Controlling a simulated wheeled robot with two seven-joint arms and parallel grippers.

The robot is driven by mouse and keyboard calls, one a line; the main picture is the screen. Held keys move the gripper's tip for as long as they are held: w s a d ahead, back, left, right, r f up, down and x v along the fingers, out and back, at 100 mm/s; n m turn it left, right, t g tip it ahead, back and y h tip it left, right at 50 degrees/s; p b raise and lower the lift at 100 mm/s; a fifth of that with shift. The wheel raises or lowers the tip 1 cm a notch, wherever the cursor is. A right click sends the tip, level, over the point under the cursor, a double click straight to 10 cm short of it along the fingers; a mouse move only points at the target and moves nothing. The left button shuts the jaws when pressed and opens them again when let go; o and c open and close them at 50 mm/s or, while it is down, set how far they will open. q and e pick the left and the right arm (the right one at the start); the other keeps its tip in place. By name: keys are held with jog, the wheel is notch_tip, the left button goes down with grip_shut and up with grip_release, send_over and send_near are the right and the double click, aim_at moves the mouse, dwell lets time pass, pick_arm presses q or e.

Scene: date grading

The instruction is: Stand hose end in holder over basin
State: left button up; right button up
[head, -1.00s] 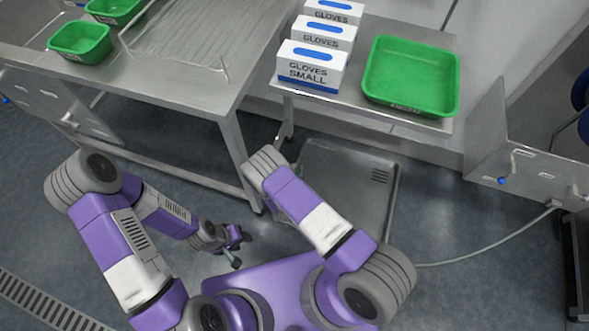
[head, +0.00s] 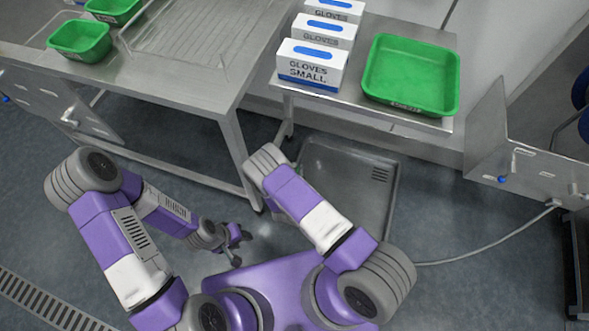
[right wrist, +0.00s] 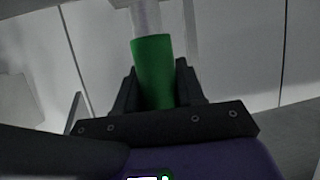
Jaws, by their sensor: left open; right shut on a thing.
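In the right wrist view my right gripper (right wrist: 156,84) is shut on the green sleeve (right wrist: 153,62) of the hose end. A pale grey tube (right wrist: 146,17) continues from the sleeve out of the top of that view. In the head view my right arm hides this gripper and the hose end. The grey hose (head: 490,245) runs from the wall fitting at right and passes behind my right arm. The steel basin (head: 345,165) lies low on the floor, partly covered by that arm. My left gripper (head: 237,248) is open and empty, low over the floor. I cannot make out the holder.
A steel table (head: 190,95) stands at left with green tubs (head: 80,40). A side table (head: 375,107) behind the basin carries glove boxes (head: 311,65) and a green tray (head: 410,78). A steel panel (head: 525,165) with fittings stands at right. Floor right of the basin is mostly clear.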

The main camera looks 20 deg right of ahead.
jog(key=shift+f, duration=0.25)
jog(key=shift+f, duration=0.55)
jog(key=shift+f, duration=0.1)
jog(key=shift+f, duration=1)
jog(key=shift+f, duration=0.1)
jog(key=shift+f, duration=0.65)
jog(key=o, duration=1.2)
jog(key=shift+o, duration=0.2)
